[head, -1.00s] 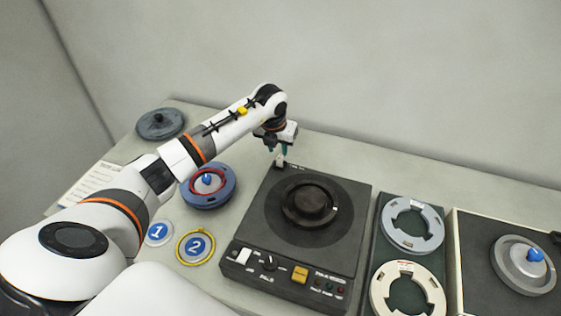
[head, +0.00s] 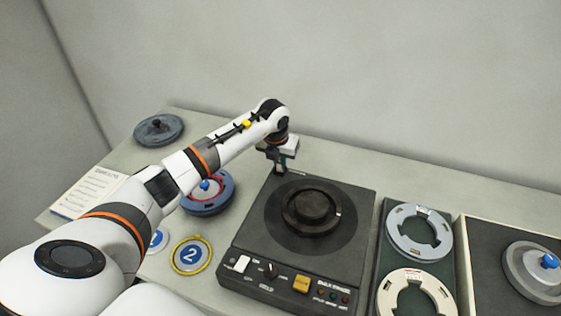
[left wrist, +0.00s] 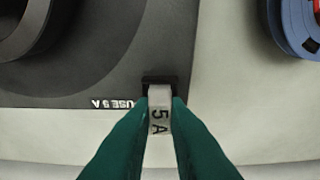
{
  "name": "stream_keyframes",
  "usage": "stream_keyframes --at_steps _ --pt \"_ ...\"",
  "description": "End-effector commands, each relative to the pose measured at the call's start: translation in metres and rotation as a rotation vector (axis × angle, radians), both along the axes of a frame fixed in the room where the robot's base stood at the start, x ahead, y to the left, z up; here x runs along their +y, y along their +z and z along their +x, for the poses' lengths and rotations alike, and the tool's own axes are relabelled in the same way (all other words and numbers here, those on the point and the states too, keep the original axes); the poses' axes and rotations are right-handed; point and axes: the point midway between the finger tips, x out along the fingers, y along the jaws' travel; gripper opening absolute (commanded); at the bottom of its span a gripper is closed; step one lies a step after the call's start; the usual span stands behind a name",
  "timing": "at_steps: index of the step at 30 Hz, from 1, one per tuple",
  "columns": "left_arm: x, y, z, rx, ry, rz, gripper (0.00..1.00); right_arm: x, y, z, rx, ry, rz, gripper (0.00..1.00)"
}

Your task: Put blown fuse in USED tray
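A small white fuse marked "5 A" (left wrist: 159,115) stands at a black holder (left wrist: 159,81) at the back left corner of the dark deck unit (head: 262,232). "USE 5 A" lettering shows beside it in the left wrist view. My left gripper (head: 279,170) is down at that corner; its teal fingers (left wrist: 160,108) press against both sides of the fuse in the left wrist view. The fuse's lower end is hidden in the holder. No tray with a readable USED label shows. My right gripper is not in view.
A blue reel with a red ring (head: 207,205) and a yellow-rimmed disc marked 2 (head: 191,256) lie left of the unit. Grey and cream rings (head: 420,232) lie right of it. A grey disc (head: 158,129) and printed sheet (head: 88,191) lie far left. The back strip is clear.

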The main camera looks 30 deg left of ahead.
Motion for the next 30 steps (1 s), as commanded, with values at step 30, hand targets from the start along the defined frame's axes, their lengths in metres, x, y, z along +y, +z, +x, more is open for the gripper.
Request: stream_keyframes --at_steps 30 --pt "0.000 0.038 0.000 -0.001 -0.001 0.000 0.00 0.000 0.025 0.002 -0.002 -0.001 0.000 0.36"
